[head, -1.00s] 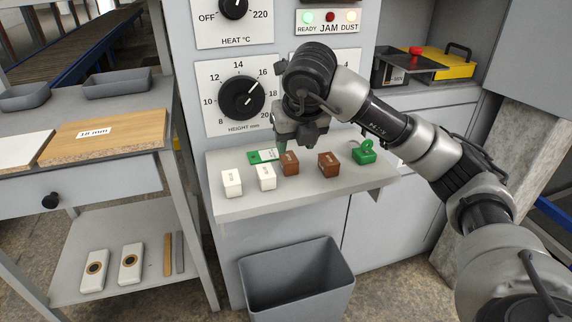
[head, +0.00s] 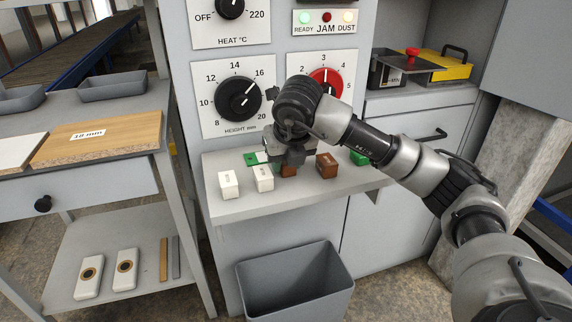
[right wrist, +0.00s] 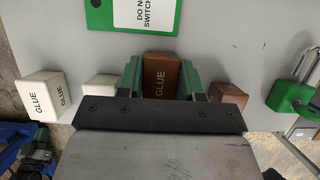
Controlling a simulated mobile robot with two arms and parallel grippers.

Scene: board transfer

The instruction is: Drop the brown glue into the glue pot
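Two brown glue blocks are on the grey shelf (head: 235,208). The left brown glue block (right wrist: 160,75) shows between my right gripper's green fingers in the right wrist view; in the head view the gripper mostly hides it. My right gripper (head: 288,164) is lowered around this block, a finger on each side. I see no clear gap, but cannot tell whether the fingers press on it. The other brown block (head: 327,166) stands just to the right. I cannot identify a glue pot for certain; a dark box (head: 385,76) stands at back right.
Two white glue blocks (head: 228,184) (head: 263,178) stand left of the gripper. A green tag (right wrist: 105,15) lies behind it, and a green padlock (right wrist: 292,97) lies to the right. A grey bin (head: 293,285) stands below the shelf. Dials (head: 238,100) are on the panel behind.

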